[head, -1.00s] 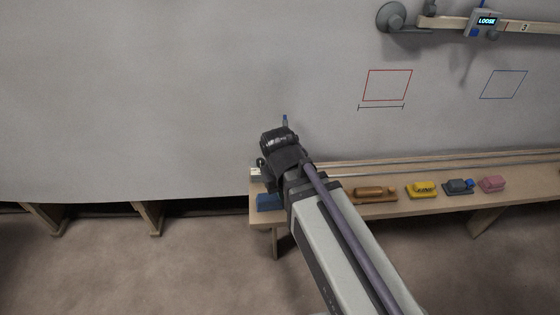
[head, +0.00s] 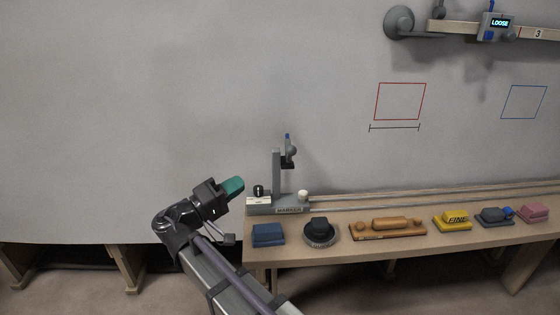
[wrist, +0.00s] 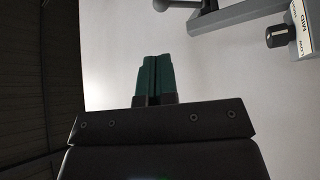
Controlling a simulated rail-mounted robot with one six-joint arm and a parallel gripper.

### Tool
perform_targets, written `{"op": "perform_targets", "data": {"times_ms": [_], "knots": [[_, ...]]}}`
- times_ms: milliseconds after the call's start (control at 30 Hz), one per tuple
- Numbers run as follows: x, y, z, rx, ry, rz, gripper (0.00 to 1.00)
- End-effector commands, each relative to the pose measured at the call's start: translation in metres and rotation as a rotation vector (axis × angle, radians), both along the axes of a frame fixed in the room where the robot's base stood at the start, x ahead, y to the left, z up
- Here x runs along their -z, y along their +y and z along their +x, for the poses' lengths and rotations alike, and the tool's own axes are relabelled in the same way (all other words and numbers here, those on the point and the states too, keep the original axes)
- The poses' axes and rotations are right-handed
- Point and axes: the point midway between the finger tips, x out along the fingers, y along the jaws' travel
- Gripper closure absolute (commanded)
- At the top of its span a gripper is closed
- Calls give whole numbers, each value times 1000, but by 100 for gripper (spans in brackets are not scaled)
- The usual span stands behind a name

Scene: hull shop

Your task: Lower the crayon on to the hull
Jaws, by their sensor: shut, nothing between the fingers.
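The marker carriage (head: 276,207) sits on the rail at the left end of the bench. It has a grey post (head: 276,172), a black knob (head: 258,190) and a white knob (head: 302,195). A small blue-tipped part, apparently the crayon (head: 287,137), sits in a dark holder near the post's top; I cannot tell whether it touches the grey hull (head: 180,90). My gripper (head: 236,186) is left of the carriage, apart from it, with its green fingers together. The fingers also show closed and empty in the wrist view (wrist: 154,78), with a carriage knob (wrist: 279,36) at upper right.
The bench (head: 350,243) holds a blue block (head: 268,235), a round black-topped item (head: 319,232), a wooden tool (head: 388,228), a yellow FINE block (head: 453,221) and others. A suction-mounted bar with a LOOSE display (head: 500,23) is at upper right. Red and blue outlines mark the hull.

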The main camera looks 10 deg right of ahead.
Motion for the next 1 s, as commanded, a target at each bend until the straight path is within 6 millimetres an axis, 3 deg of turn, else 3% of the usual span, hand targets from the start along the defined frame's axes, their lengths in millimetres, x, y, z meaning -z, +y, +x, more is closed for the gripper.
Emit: {"op": "perform_targets", "data": {"times_ms": [267, 800, 1000], "knots": [[-3, -9, 4, 2, 2, 1, 100], [-28, -103, 52, 3, 3, 2, 100], [-31, -120, 61, 1, 3, 2, 100]]}}
